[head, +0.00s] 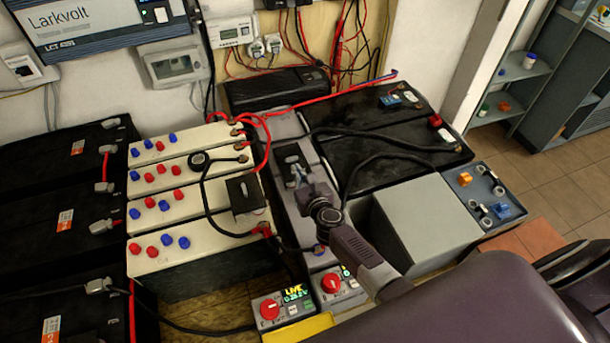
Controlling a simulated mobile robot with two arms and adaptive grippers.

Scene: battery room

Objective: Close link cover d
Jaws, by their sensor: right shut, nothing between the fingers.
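My right gripper (299,178) reaches in from the lower right, over the narrow grey unit (287,213) between the cream and black batteries. It is shut and empty, its tips close to a small dark fitting (292,157) on that unit. I cannot tell whether they touch. A black box-like cover (244,196) sits at the right end of the cream batteries, left of the gripper. No letter d is readable, so I cannot tell which piece is link cover d or whether it is open. My left gripper is not in view.
Cream batteries (181,212) with red and blue caps stand left of the gripper, black batteries (375,157) right. A grey box (428,222) stands beside my right arm. Cables loop close by.

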